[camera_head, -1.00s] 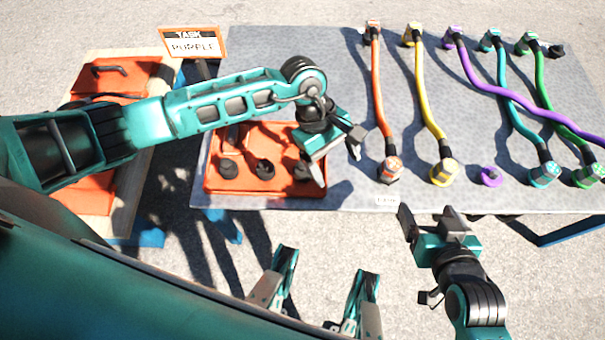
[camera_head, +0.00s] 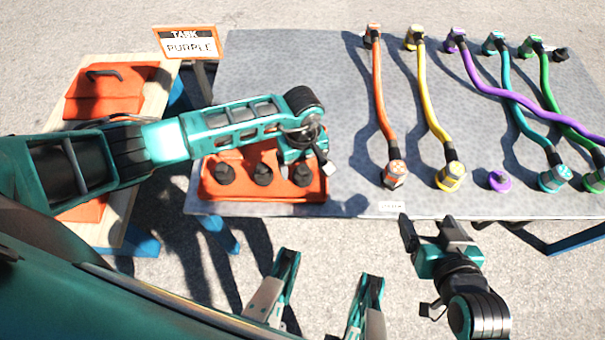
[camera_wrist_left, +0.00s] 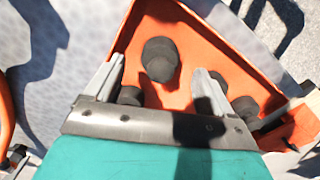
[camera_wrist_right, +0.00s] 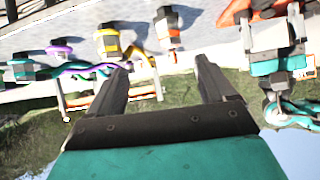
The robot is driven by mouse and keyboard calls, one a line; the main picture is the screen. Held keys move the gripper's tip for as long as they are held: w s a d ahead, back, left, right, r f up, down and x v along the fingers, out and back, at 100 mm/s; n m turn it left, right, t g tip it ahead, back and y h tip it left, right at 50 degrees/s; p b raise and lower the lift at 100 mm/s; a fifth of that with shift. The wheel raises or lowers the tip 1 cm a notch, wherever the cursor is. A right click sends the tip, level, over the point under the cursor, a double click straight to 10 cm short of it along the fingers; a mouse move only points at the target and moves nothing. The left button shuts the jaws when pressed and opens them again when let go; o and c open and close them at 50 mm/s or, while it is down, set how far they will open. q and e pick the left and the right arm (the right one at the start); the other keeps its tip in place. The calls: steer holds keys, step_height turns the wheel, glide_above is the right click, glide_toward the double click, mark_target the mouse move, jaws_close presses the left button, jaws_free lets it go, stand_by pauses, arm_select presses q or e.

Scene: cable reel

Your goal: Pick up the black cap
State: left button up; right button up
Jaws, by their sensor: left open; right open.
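Several black caps sit in the orange tray (camera_head: 318,192). In the head view the left cap (camera_head: 224,174), the middle cap (camera_head: 262,174) and the right cap (camera_head: 302,175) stand in its front row. My left gripper (camera_head: 308,160) is over the right part of the tray, behind the right cap; its fingertips are partly hidden there. In the left wrist view the open, empty fingers (camera_wrist_left: 160,66) point into the tray, with one black cap (camera_wrist_left: 160,60) framed between them. My right gripper (camera_head: 427,233) is open and empty, off the table's front edge.
Orange, yellow, purple, teal and green cables lie on the grey table (camera_head: 310,70). A purple connector (camera_head: 499,180) stands at the front edge. A sign (camera_head: 188,44) reads "TASK PURPLE". An orange case (camera_head: 105,90) stands at the left.

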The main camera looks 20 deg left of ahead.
arm_select(q)
step_height(320, 180, down, 3)
steer(key=shift+r+b, duration=0.1)
steer(key=shift+b, duration=0.25)
steer(key=shift+c, duration=0.4)
steer(key=c, duration=1.1)
steer(key=shift+r, duration=0.1)
steer(key=shift+c, duration=0.2)
